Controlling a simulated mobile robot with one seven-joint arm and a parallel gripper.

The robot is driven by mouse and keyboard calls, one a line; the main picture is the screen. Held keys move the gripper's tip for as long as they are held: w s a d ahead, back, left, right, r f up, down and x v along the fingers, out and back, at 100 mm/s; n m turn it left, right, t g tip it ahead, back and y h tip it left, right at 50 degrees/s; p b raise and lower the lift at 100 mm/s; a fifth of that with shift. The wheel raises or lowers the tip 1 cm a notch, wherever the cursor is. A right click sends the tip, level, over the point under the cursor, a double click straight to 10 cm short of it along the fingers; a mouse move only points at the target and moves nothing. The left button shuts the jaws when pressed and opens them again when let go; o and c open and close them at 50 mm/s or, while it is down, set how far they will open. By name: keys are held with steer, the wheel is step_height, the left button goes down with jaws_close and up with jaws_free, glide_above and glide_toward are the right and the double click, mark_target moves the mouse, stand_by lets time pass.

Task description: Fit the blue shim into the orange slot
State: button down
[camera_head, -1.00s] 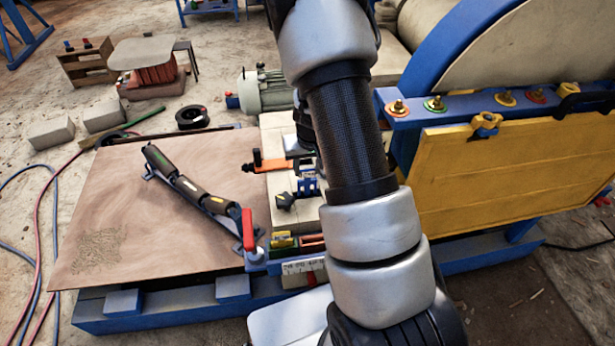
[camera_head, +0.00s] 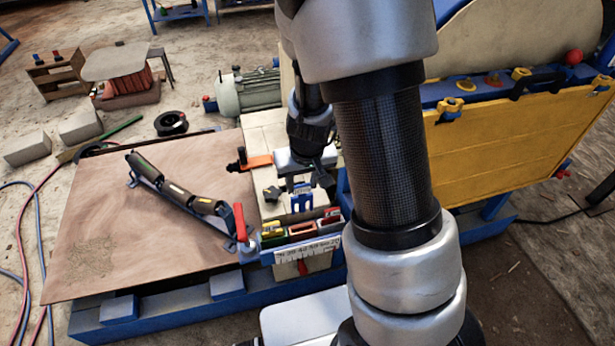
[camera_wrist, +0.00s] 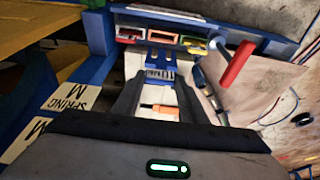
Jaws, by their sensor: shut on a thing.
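The blue shim (camera_head: 302,199) is a small notched blue piece, upright between the fingers of my gripper (camera_head: 303,187). In the wrist view the blue shim (camera_wrist: 160,74) sits between the fingertips of my gripper (camera_wrist: 159,80). My gripper is shut on it. The orange slot (camera_head: 302,229) is in a row of coloured slots on the blue rail, in front of the shim; in the wrist view the orange slot (camera_wrist: 162,38) is beyond it. The shim is apart from the slot. Its lower end is not clear.
A yellow-green holder (camera_head: 272,235) and a red one (camera_head: 328,217) flank the orange slot. A red-handled lever (camera_head: 240,222) stands at the left end of the rail. An orange clamp (camera_head: 255,163) lies behind. A yellow panel (camera_head: 520,140) is at right. The brown board (camera_head: 120,220) has free room.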

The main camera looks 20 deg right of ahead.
mark_target(302, 204)
steer(key=shift+w, duration=0.15)
step_height(302, 204, down, 5)
steer(key=b, duration=0.4)
steer(key=shift+r+b, duration=0.15)
steer(key=shift+b, duration=0.2)
steer(key=shift+f, duration=0.25)
steer(key=shift+f+b, duration=1.75)
steer(key=shift+b, duration=0.2)
steer(key=shift+f+b, duration=0.3)
steer(key=shift+f+b, duration=2.2)
steer(key=shift+f, duration=0.15)
steer(key=c, duration=1)
jaws_free()
